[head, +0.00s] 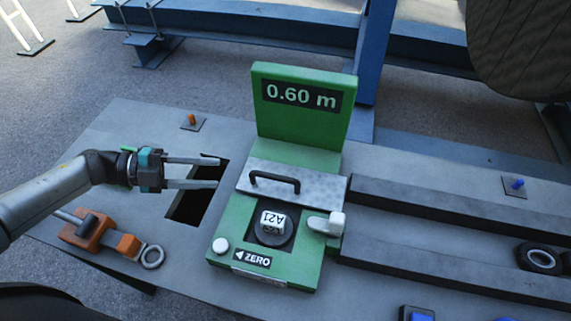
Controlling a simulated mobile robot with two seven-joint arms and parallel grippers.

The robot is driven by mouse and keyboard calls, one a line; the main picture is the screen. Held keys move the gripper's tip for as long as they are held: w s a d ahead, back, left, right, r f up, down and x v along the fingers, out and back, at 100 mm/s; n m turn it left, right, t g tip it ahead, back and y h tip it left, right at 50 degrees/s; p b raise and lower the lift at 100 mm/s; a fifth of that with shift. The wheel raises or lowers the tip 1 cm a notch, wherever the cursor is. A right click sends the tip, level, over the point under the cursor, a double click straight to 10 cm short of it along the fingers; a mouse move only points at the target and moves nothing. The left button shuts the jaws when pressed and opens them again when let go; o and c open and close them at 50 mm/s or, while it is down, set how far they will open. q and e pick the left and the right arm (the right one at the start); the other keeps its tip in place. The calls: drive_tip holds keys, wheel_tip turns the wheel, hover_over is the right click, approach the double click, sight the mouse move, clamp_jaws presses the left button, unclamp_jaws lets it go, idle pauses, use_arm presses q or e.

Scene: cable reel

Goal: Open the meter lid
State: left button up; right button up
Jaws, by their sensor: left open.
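The green meter (223,257) stands on the grey bench, with an upright display (300,98) at its back reading 0.60 m. Its lid (318,188) is a grey metal plate with a black bar handle (275,178); it lies across the middle of the meter, in front of the display. A dark round part with a white A21 label (272,222) shows uncovered in front of the lid. My left gripper (214,172) is open and empty, left of the lid, its fingers pointing right towards the handle but apart from it. My right gripper is out of view.
A dark rectangular opening (190,207) in the bench lies below my left gripper. A white-ended lever (327,224) sticks out at the meter's right. An orange clamp-like tool (92,230) lies at left. Dark rails (440,203) run right from the meter.

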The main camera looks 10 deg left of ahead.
use_arm(q)
approach(267, 177)
drive_tip(key=shift+x, duration=1)
drive_tip(key=x, duration=0.9)
drive_tip(key=shift+w+d+f, duration=0.1)
drive_tip(key=shift+w+d, duration=0.05)
drive_tip(key=shift+d, duration=0.2)
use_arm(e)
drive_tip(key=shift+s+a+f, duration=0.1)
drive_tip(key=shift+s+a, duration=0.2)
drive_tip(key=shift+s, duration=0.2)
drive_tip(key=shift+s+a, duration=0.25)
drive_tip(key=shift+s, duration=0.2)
use_arm(q)
drive_tip(key=c, duration=0.7)
clamp_jaws()
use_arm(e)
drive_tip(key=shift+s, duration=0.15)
